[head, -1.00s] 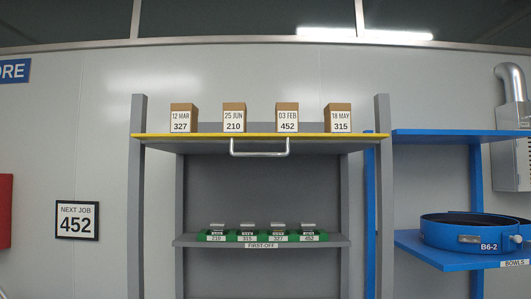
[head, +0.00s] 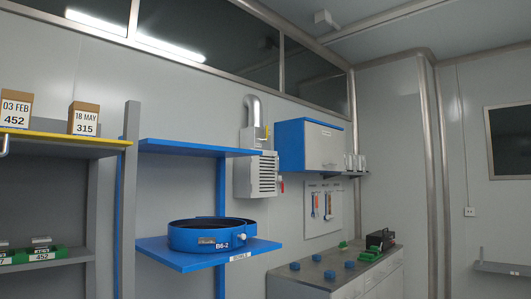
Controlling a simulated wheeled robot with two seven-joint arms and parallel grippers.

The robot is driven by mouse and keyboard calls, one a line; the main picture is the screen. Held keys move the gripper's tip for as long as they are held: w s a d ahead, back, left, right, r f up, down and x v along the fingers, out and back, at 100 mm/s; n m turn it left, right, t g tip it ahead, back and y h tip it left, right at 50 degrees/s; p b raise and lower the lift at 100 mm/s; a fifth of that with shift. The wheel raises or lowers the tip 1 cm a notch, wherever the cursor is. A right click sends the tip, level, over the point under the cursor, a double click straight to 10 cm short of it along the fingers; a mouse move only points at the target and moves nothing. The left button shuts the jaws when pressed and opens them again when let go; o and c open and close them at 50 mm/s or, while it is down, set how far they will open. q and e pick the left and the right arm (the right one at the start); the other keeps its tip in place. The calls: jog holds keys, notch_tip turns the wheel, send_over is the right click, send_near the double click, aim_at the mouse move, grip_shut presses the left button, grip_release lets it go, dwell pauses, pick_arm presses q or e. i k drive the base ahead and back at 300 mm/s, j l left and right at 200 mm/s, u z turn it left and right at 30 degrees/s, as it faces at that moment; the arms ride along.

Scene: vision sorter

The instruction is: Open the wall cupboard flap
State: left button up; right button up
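The wall cupboard (head: 290,148) hangs high on the wall right of centre in the head view. It has a blue side and a pale grey front flap (head: 325,149), which is shut. A small handle or catch appears near the flap's lower edge, too small to make out. Neither of my grippers is in view.
Below the cupboard stands a grey cabinet (head: 335,283) with several blue pieces, green pieces and a dark device on top. A blue rack with a round blue bowl (head: 212,235) stands to the left. Glasses (head: 356,162) sit on a small shelf right of the cupboard.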

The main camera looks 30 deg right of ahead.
aim_at(324, 145)
jog(key=z, duration=1.3)
jog(key=i+l, duration=0.35)
jog(key=i, duration=0.3)
jog(key=i+l, duration=0.4)
jog(key=i, duration=0.2)
jog(key=i+l+u, duration=0.1)
jog(key=i+l, duration=0.25)
jog(key=i, duration=0.3)
jog(key=i+l, duration=0.4)
jog(key=i, duration=0.2)
jog(key=i+l, duration=0.4)
jog(key=i, duration=0.2)
jog(key=i+l+u, duration=0.1)
jog(key=i+l, duration=0.35)
jog(key=i, duration=0.2)
